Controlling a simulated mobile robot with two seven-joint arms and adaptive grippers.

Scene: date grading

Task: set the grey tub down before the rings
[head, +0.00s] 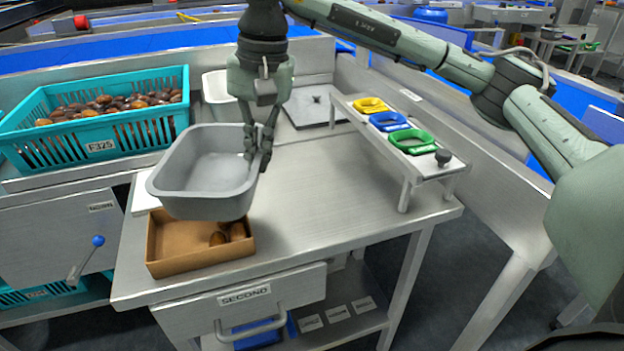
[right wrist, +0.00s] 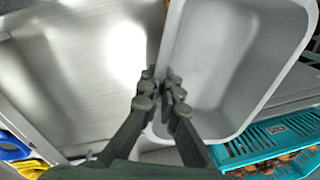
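The grey tub (head: 208,205) is empty and held in the air above the left part of the steel table. My right gripper (head: 259,160) is shut on the tub's right wall. In the right wrist view the fingers (right wrist: 163,90) pinch the rim of the tub (right wrist: 225,70). The rings stand on a small raised steel rack at the right: yellow (head: 370,104), blue (head: 389,121) and green (head: 410,142). The bare table top (head: 330,190) lies in front of the rack. My left gripper does not show.
A brown cardboard box (head: 170,268) with a few dates is below the tub. A teal crate (head: 100,147) of dates stands at the left. A white tub (head: 213,88) and a flat grey plate (head: 312,108) are behind. A dark knob (head: 443,157) is on the rack's near end.

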